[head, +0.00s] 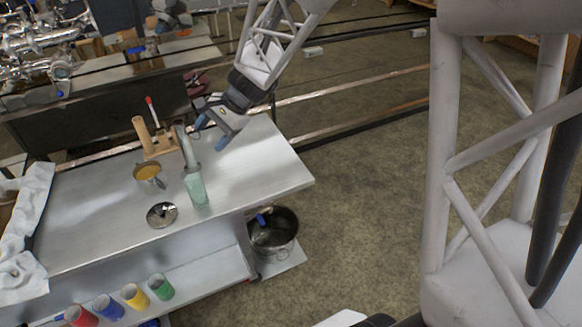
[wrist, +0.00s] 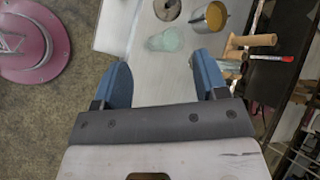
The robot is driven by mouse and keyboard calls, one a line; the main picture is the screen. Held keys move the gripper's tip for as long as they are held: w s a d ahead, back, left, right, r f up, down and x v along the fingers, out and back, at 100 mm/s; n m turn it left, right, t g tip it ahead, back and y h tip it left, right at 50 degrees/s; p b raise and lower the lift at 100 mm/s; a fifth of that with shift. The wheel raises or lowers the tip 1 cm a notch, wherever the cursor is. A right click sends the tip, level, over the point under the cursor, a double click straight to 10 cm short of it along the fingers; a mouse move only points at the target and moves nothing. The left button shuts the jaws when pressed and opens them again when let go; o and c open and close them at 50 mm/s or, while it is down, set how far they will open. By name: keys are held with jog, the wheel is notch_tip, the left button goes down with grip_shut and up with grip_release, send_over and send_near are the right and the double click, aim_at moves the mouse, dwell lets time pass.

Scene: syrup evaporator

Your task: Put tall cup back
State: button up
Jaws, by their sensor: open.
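A tall, narrow grey metal cup (head: 186,148) stands on the metal table, behind a pale green glass (head: 195,188). My gripper (head: 209,133) is open and empty, above the table and to the right of the tall cup. In the wrist view the gripper (wrist: 161,60) has its blue fingers wide apart with nothing between them. The green glass (wrist: 165,40) lies just past the fingertips there. A wooden stand (head: 158,146) behind the cup carries a wooden cylinder (head: 142,132) and a red-tipped stick (head: 152,109).
A metal can of amber liquid (head: 148,173) and a round metal disc (head: 162,215) are left of the glass. Red, blue, yellow and green cups (head: 162,287) stand on the lower shelf. A steel pot (head: 273,230) is at the table's right. The table's right end is clear.

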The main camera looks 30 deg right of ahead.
jog(key=s+d+r+n+h, duration=0.2)
jog(key=s+r+n+h, duration=0.1)
jog(key=s, duration=0.6)
jog(key=s+d+r+n+t+h, duration=0.1)
jog(key=s+d+r+n+h, duration=0.1)
jog(key=s, duration=0.7)
jog(key=s+d+r+n+h, duration=0.3)
jog(key=s+d+r+n, duration=0.1)
jog(key=s, duration=0.6)
jog(key=shift+r+n+h, duration=0.15)
jog(key=shift+n+h, duration=0.15)
jog(key=shift+n, duration=0.6)
